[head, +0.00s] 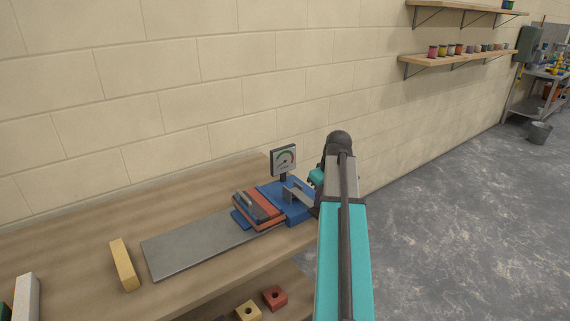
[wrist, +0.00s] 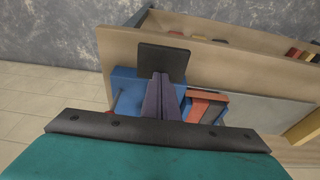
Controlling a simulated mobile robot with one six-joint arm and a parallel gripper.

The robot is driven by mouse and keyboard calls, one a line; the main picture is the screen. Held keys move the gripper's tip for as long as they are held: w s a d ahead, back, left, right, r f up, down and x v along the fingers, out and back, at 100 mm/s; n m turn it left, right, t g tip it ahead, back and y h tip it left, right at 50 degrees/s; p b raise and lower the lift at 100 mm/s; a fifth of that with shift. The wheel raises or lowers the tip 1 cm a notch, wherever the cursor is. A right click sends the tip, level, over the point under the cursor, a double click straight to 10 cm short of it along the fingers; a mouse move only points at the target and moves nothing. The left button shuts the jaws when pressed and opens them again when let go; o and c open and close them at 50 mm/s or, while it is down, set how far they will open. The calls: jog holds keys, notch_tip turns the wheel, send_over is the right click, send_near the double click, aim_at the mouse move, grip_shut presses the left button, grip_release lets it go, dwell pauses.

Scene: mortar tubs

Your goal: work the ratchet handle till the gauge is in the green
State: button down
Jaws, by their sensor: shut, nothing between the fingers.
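The blue ratchet press (head: 292,208) sits at the right end of the bench, against a stack of red and dark slabs (head: 260,210). A grey lever, which looks like the ratchet handle (head: 298,196), sticks up from its right part. My gripper (wrist: 164,78) is shut and empty, over the blue press (wrist: 127,88) in the wrist view. A dark plate (wrist: 163,60) shows just beyond the fingertips; I cannot tell whether they touch.
A grey metal plate (head: 195,245) lies on the wooden bench (head: 70,250), with a yellow block (head: 124,264) beside it. Red (head: 274,297) and yellow blocks sit on a lower shelf. The block wall is close behind. The floor (head: 450,230) to the right is open.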

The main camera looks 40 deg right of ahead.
aim_at(318, 210)
jog(key=shift+a+f+b, duration=0.1)
jog(key=shift+f+b, duration=0.75)
jog(key=shift+f, duration=1.6)
jog(key=w+p+v, duration=0.3)
jog(key=p+v, duration=0.5)
jog(key=v, duration=0.4)
jog(key=shift+d+r+p, duration=0.25)
jog(key=shift+r+p, duration=0.15)
jog(key=shift+r, duration=0.15)
jog(key=shift+s+f, duration=0.1)
jog(key=shift+f, duration=0.05)
jog(key=shift+a+f+b, duration=0.1)
jog(key=shift+f+b, duration=1.8)
jog(key=shift+f, duration=2.4)
jog(key=shift+r, duration=0.25)
jog(key=w+p+v, duration=0.2)
jog(key=p+v, duration=0.3)
jog(key=v, duration=0.3)
jog(key=shift+r+p, duration=0.25)
jog(key=shift+p, duration=0.15)
jog(key=shift+w+d, duration=0.2)
